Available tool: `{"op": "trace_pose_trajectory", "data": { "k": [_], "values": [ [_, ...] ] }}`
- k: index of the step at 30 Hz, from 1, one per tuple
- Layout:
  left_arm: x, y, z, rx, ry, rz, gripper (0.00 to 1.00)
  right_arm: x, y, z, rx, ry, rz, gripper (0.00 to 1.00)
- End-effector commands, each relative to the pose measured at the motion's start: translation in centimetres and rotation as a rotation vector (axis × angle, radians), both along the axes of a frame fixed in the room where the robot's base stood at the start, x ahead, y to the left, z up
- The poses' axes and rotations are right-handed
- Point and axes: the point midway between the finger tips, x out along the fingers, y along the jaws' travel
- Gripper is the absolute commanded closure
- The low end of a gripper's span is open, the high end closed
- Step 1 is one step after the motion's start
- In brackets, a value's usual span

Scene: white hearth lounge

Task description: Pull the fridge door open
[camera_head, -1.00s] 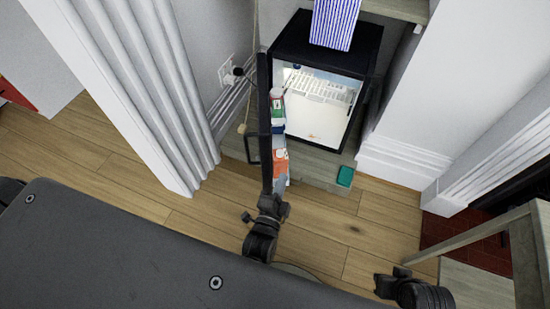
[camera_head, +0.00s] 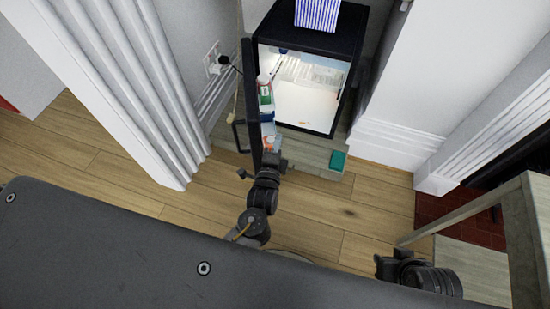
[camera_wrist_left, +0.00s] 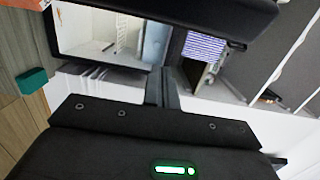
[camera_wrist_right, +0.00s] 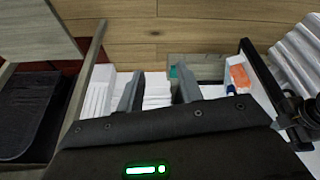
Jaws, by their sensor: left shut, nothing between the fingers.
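The black fridge (camera_head: 350,38) stands at the back in the head view, its lit white interior in plain sight. Its door (camera_head: 249,85) is swung wide open to the left and shows nearly edge-on, with items on its inner shelves and a dark handle (camera_head: 239,136) on its outer side. My left gripper (camera_head: 273,160) is shut and empty, beside the inner side of the door's near end; I cannot tell if it touches. In the left wrist view its fingers (camera_wrist_left: 160,88) are together before the fridge. My right gripper (camera_head: 388,264) is open and empty, low on the right.
A teal box (camera_head: 338,160) lies on the grey slab before the fridge. A striped blue-and-white box (camera_head: 317,14) stands on the fridge. White fluted moulding (camera_head: 125,85) rises at left and a wooden table (camera_head: 480,207) stands at right. Wooden floor between is clear.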

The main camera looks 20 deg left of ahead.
Motion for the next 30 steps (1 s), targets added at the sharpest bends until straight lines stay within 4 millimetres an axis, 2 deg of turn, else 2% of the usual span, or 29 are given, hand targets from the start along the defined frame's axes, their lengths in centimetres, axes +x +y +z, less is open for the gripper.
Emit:
{"op": "trace_pose_trajectory", "data": {
  "k": [1, 4, 9, 26, 30],
  "values": [
    [1.0, 0.0, -0.1, 0.0, -0.002, 0.0, 1.0, 0.6, 0.3, -0.1, 0.006, -0.034, 0.009, 0.64],
    [0.0, 1.8, -0.1, 0.002, 0.002, 0.001, 1.0, 0.7, 0.3, 0.1, 0.008, -0.037, 0.01, 0.64],
    [-0.6, 3.2, 0.0, 0.001, 0.001, 0.0, 1.0, 0.9, 0.5, 0.2, 0.01, -0.049, 0.013, 0.64],
    [-1.1, 4.3, 0.2, 0.001, 0.002, 0.0, 1.0, 0.9, 0.5, 0.5, 0.01, -0.048, 0.013, 0.64],
    [-1.9, 6.6, 0.5, 0.007, 0.003, -0.001, 1.0, 0.4, 0.5, -2.5, 0.0, 0.055, -0.007, 0.64]
  ]
}}
